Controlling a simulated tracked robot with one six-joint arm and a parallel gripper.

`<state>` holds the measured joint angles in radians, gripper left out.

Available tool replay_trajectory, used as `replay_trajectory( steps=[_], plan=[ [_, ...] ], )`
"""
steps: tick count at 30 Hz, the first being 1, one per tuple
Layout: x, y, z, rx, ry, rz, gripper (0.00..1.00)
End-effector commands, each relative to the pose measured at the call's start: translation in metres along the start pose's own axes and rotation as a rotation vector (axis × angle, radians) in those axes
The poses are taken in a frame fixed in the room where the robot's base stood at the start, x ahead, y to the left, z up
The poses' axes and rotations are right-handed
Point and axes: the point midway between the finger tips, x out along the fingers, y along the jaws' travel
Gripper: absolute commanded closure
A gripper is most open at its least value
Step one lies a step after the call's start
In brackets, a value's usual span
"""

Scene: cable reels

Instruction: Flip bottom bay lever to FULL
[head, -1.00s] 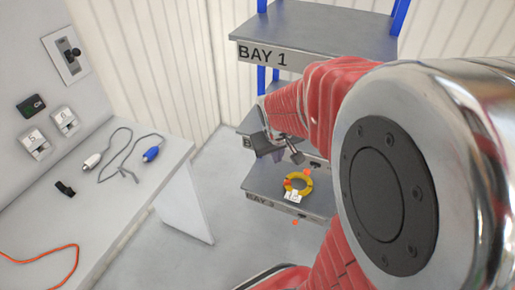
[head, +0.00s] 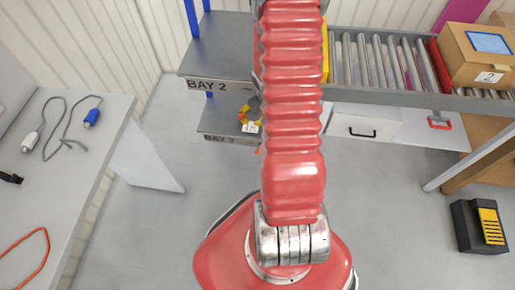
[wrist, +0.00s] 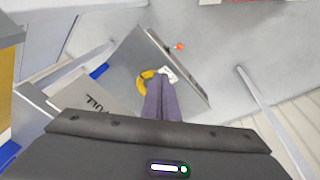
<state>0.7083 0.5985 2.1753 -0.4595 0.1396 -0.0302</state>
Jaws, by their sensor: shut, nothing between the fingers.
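The bottom bay, labelled BAY 3 (head: 222,138), is the lowest grey shelf in the head view. In the wrist view, its lever shows as a small orange-red knob (wrist: 180,46) by the shelf's front edge. I cannot tell the lever's setting. A yellow cable reel (wrist: 145,78) with a white tag lies on the shelf; it also shows in the head view (head: 244,116). My gripper (wrist: 161,76) is shut and empty, its fingertips in front of the reel and apart from the knob in the picture. My arm hides most of the gripper in the head view.
The BAY 2 shelf (head: 225,60) is above. A roller conveyor (head: 385,60) with a cardboard box (head: 475,65) stands right, a bench (head: 75,180) left.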

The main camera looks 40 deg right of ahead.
Motion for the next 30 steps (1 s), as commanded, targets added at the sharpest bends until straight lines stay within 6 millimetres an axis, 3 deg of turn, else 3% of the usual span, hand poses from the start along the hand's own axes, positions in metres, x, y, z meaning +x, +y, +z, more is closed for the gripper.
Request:
replay_trajectory(
  steps=[3, 14, 21, 30],
  plan=[
    [0.036, 0.009, 0.008, -0.01, 0.02, -0.015, 1.0],
    [0.129, 0.018, 0.008, -0.075, 0.197, -0.065, 1.0],
    [0.18, 0.008, 0.011, -0.114, 0.356, -0.121, 1.0],
    [0.228, -0.022, 0.026, -0.128, 0.575, -0.208, 1.0]
  ],
)
